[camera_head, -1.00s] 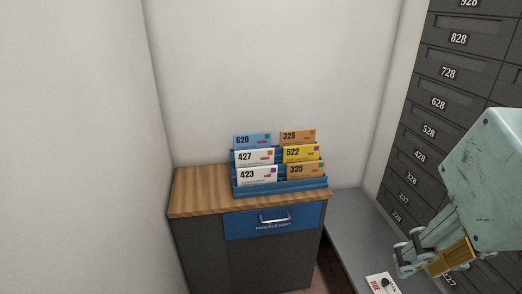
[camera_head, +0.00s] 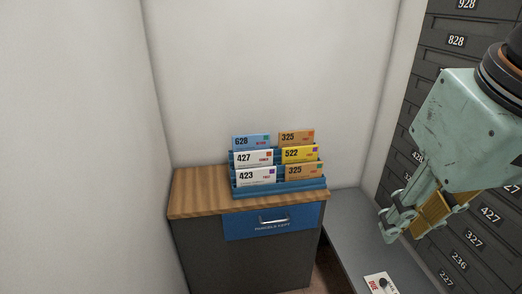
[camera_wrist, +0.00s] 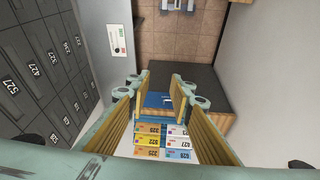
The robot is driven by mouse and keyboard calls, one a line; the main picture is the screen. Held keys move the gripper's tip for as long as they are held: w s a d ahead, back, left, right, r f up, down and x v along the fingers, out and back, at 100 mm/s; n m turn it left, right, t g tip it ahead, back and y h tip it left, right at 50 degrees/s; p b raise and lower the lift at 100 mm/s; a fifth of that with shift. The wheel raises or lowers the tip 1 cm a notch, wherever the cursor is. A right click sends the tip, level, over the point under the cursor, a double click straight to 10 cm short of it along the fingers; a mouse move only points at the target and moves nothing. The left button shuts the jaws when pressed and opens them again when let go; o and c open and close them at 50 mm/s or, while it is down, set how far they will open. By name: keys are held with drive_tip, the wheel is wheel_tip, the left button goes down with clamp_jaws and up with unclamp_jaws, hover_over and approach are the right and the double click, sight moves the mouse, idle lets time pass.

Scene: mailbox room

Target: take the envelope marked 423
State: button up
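The envelope marked 423 (camera_head: 257,176) is white and stands upright in the front row, left side, of the blue tiered rack (camera_head: 280,188) in the head view. In the wrist view a white envelope (camera_wrist: 178,131) in the right column, nearest the cabinet front, appears to be the same one; its number is too small to read surely. My gripper (camera_head: 402,230) is right of the rack, apart from it, above the grey bench. In the wrist view its yellow-padded fingers (camera_wrist: 160,92) are spread with nothing between them.
The rack stands on a wood-topped cabinet (camera_head: 195,192) and holds envelopes 427, 628, 522 and two marked 325 close beside. Dark numbered mailboxes (camera_head: 460,65) line the right wall. A paper marked DUE (camera_head: 381,284) lies on the grey bench (camera_head: 355,225).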

drive_tip(key=w+a+r+n+p, duration=0.2)
drive_tip(key=w+r+n, duration=0.15)
drive_tip(key=w, duration=0.65)
drive_tip(key=n+g+p, duration=0.4)
drive_tip(key=n+p, duration=1.1)
hover_over(256, 169)
drive_tip(key=f, duration=2.7)
drive_tip(key=shift+d+f, duration=0.15)
drive_tip(key=shift+d, duration=0.1)
drive_tip(key=shift+w+a+f+n+p, duration=0.2)
drive_tip(key=shift+w+f+n+p, duration=0.1)
drive_tip(key=shift+f, duration=0.25)
drive_tip(key=shift+s, duration=0.1)
drive_tip(key=shift+f, duration=0.1)
drive_tip(key=shift+f+b, duration=1.4)
drive_tip(key=shift+f, duration=2)
